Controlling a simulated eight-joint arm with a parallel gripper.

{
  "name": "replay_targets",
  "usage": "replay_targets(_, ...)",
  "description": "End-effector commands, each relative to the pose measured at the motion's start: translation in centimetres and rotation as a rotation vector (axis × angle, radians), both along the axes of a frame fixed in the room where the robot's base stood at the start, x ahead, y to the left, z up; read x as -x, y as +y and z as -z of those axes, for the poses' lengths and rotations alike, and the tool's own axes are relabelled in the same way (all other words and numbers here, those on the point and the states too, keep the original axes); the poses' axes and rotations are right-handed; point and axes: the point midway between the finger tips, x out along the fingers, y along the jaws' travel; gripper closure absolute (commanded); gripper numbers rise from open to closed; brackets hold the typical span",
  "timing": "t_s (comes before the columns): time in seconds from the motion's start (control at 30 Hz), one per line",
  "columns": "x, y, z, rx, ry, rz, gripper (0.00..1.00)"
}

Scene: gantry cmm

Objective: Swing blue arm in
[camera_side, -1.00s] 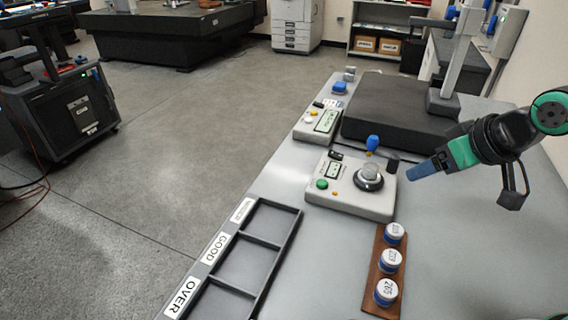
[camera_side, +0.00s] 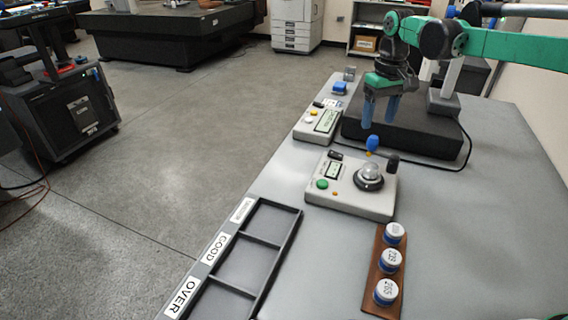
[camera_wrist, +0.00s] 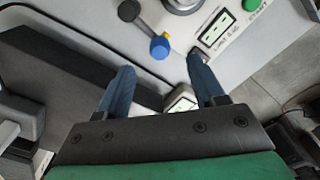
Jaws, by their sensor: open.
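My gripper (camera_side: 379,124) is open and empty, with two blue fingers pointing down above the dark granite block, behind the blue knob. Both fingers are apart in the wrist view (camera_wrist: 160,75). The gripper does not touch the knob.
A second white unit (camera_side: 318,121) stands left of the granite block (camera_side: 430,135). A black knob (camera_side: 393,160) is right of the blue one. A wooden rack (camera_side: 378,290) holds three labelled round pieces. A sorting tray (camera_side: 283,262) lies at front left. The right tabletop is clear.

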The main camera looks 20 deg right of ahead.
Motion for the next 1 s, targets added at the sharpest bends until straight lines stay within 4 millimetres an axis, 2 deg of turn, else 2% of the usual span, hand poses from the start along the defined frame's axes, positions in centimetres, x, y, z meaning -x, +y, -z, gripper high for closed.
replay_targets(0.43,-0.2,-0.1,5.1,-0.001,0.007,0.0,0.38)
replay_targets(0.77,-0.1,0.0,5.8,-0.001,0.007,0.0,0.38)
replay_targets(0.87,-0.1,0.0,5.8,-0.001,0.006,0.0,0.61)
replay_targets(1.0,-0.1,0.0,5.8,-0.001,0.006,0.0,1.0)
